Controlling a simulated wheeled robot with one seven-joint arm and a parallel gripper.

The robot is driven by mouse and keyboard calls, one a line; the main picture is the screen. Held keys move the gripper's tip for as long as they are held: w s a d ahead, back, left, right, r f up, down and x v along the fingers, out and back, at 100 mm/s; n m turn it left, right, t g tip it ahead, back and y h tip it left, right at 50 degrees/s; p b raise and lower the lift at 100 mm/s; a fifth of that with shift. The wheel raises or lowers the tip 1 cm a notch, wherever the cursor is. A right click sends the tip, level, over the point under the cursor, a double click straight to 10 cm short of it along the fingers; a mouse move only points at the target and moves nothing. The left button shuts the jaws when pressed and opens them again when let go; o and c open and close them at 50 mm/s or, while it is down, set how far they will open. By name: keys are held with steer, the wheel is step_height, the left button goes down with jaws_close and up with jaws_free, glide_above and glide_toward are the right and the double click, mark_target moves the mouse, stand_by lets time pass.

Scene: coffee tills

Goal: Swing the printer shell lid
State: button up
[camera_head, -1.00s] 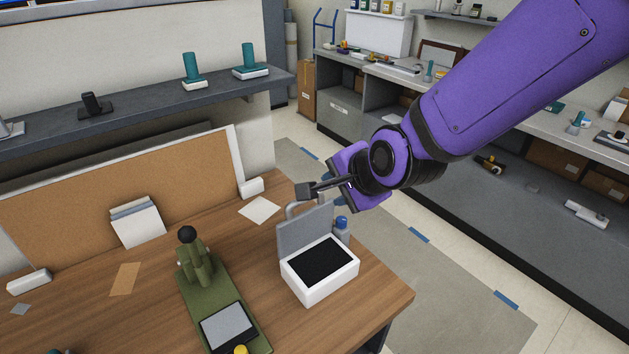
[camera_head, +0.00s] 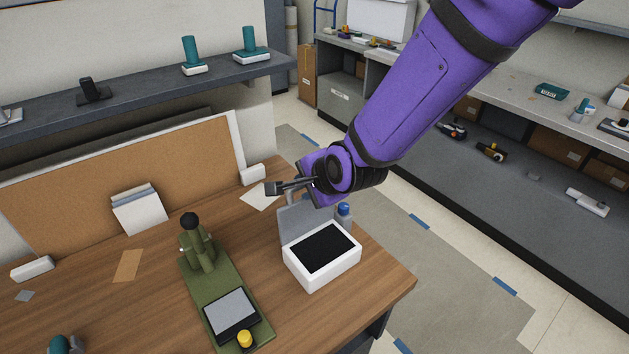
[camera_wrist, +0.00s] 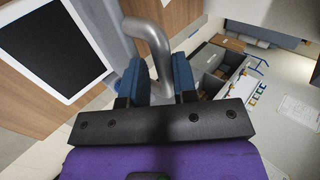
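The printer shell is a white box (camera_head: 322,277) with a dark top panel on the wooden table. Its grey lid (camera_head: 299,222) stands up, open, along the box's back edge. A grey bent handle (camera_wrist: 153,38) is on the lid. In the wrist view, the white box (camera_wrist: 82,98) with its black panel is at upper left. My gripper (camera_head: 272,188) is above the lid in the head view, hiding its upper right part. In the wrist view, the blue-padded fingers of my gripper (camera_wrist: 162,80) are on both sides of the handle, close against it.
A green stand (camera_head: 213,290) with a grey screen and yellow knob is left of the box. A corkboard (camera_head: 130,185) and a dark shelf (camera_head: 140,92) border the table's back.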

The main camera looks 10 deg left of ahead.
steer(key=shift+d, duration=0.1)
jaws_close()
steer(key=shift+w+a+f, duration=0.15)
steer(key=shift+w+a, duration=0.45)
steer(key=shift+a, duration=0.2)
jaws_free()
steer(key=shift+w+a, duration=0.1)
steer(key=o, duration=0.5)
